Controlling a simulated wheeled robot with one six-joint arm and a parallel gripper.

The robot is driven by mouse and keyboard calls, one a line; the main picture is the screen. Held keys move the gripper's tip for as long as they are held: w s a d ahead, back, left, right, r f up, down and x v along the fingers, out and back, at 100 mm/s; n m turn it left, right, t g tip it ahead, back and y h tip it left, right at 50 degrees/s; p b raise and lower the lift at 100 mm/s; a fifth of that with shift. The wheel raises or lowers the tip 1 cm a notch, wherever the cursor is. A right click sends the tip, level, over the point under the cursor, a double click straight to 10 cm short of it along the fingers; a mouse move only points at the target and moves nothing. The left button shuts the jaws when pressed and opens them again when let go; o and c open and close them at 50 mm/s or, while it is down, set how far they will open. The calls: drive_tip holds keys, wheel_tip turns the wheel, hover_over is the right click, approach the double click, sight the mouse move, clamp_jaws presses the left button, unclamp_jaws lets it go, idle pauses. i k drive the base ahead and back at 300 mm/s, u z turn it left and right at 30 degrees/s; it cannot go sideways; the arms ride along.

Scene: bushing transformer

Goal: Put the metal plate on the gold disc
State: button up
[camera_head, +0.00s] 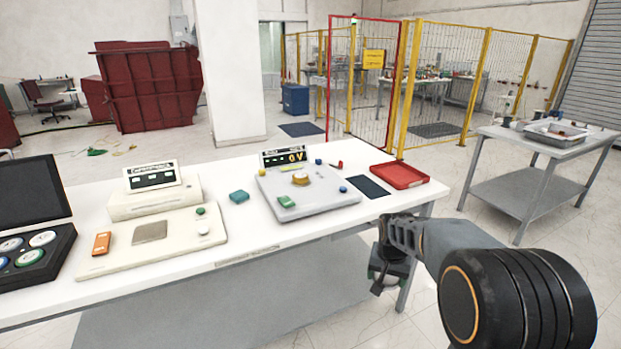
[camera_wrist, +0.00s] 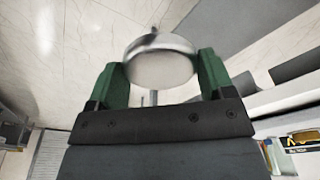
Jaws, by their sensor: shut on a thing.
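My gripper (camera_wrist: 160,72) has green fingers on both sides of a round, silvery metal plate (camera_wrist: 160,55). It is shut on this plate, and a thin stem shows near the plate. In the head view my gripper (camera_head: 386,282) hangs in front of the table's right end, beyond its front edge; the plate cannot be made out there. The gold disc (camera_head: 300,179) sits on top of the grey device (camera_head: 325,197) on the table, with nothing on it. It lies up and left of my gripper in the head view.
A display reading 0 V (camera_head: 283,156) stands behind the grey device. A grey side table (camera_head: 540,188) stands at the right.

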sight(301, 176)
drive_tip(key=z, duration=1.15)
drive_tip(key=i, duration=1.1)
drive_tip(key=u, duration=1.65)
